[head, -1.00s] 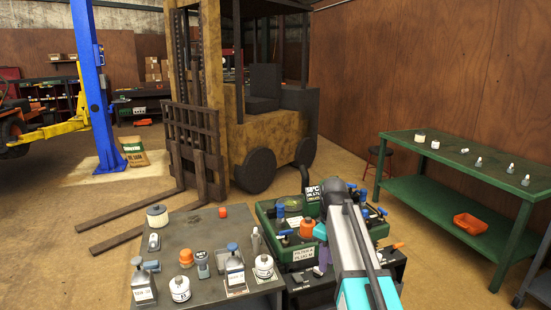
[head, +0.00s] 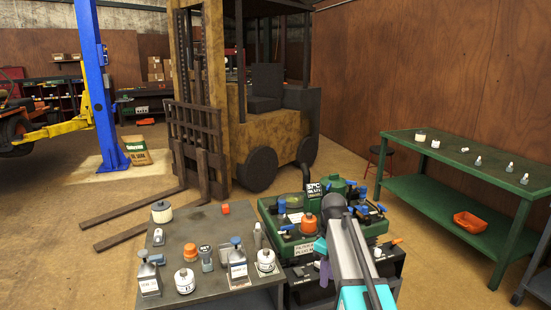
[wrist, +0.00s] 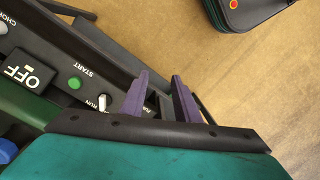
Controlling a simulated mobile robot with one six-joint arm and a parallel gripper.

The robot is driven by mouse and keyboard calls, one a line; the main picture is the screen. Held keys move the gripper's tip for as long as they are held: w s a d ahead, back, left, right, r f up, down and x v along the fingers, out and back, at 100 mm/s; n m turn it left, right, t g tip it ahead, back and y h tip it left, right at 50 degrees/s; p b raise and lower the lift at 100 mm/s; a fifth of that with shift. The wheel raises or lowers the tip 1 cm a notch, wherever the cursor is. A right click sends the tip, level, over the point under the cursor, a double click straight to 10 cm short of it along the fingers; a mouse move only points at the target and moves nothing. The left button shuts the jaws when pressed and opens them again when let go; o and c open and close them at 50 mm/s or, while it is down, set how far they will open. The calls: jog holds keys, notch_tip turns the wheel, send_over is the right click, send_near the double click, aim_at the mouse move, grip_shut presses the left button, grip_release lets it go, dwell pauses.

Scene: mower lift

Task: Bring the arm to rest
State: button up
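My arm (head: 352,262) reaches up and forward from the lower right in the head view, over the front of a green and black machine (head: 285,233). It bends at a grey joint, and the gripper end hangs low behind it, mostly hidden. In the wrist view my gripper (wrist: 160,95) shows two purple fingers standing apart with nothing held between them. They are over the edge of a black control panel (wrist: 85,75) with a green START button (wrist: 75,83), a RUN switch and an OFF label. I cannot tell whether the fingers touch the panel.
A grey table (head: 200,280) with several bottles and cans stands left of the machine. A green bench (head: 455,150) is at the right, a forklift (head: 245,110) behind, a blue post (head: 95,85) at the left. Bare floor lies between machine and bench.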

jog(key=s+f+g, duration=0.1)
jog(key=s+f, duration=0.5)
jog(key=f, duration=0.3)
jog(key=s+f+m+g, duration=0.1)
jog(key=s+f+g, duration=0.1)
jog(key=s+f, duration=0.6)
jog(key=s+f+g, duration=0.1)
jog(key=s+f, duration=0.3)
jog(key=f, duration=0.7)
jog(key=s+f+m, duration=0.4)
jog(key=s+f, duration=0.4)
jog(key=s, duration=0.3)
jog(key=s+f+m, duration=0.4)
jog(key=s+f, duration=0.3)
jog(key=s, duration=0.5)
jog(key=shift+s+f+m+g, duration=0.15)
jog(key=shift+f+m+g, duration=0.15)
jog(key=shift+f+m, duration=0.1)
